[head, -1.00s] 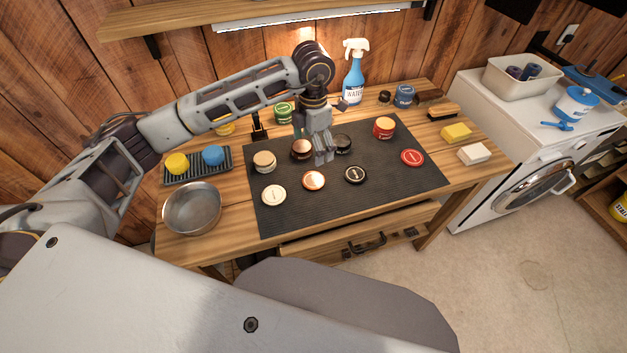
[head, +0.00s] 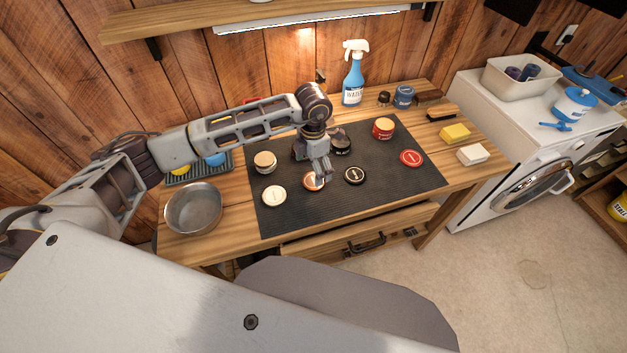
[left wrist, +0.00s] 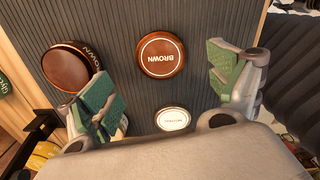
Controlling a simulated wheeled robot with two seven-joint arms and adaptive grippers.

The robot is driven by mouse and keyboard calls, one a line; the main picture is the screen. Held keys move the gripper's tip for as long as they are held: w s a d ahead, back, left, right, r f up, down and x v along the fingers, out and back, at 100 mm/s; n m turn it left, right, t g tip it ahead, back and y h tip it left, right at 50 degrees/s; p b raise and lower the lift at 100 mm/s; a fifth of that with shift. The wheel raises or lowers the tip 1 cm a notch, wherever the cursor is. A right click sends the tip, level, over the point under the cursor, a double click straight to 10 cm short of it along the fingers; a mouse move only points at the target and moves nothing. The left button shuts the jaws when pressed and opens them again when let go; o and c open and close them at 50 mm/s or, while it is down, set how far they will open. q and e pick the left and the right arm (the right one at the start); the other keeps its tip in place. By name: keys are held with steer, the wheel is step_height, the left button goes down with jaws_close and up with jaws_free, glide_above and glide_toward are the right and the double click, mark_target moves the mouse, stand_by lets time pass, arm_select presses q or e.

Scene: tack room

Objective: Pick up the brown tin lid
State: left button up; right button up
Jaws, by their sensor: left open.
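The brown tin lid (head: 308,182) lies flat on the dark ribbed mat (head: 283,218), partly covered by my left gripper in the head view. In the left wrist view the lid (left wrist: 161,55) shows whole, with "BROWN" on its top. My left gripper (head: 321,175) is open and empty above the lid. In the left wrist view its pads stand apart on either side (left wrist: 166,88), with the lid between and beyond them. The open brown tin (left wrist: 73,66) stands to the left there. My right gripper is not in view.
On the mat are a cream lid (head: 274,196), a black lid (head: 355,175), a red lid (head: 411,158), a cream tin (head: 265,161) and a red tin (head: 383,128). A metal bowl (head: 193,208) stands left. A spray bottle (head: 353,75) stands behind.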

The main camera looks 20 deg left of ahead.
mark_target(313, 181)
arm_select(q)
steer(key=shift+f, duration=0.1)
steer(key=shift+f+p, duration=0.7)
steer(key=shift+f, duration=1.85)
steer(key=c, duration=0.8)
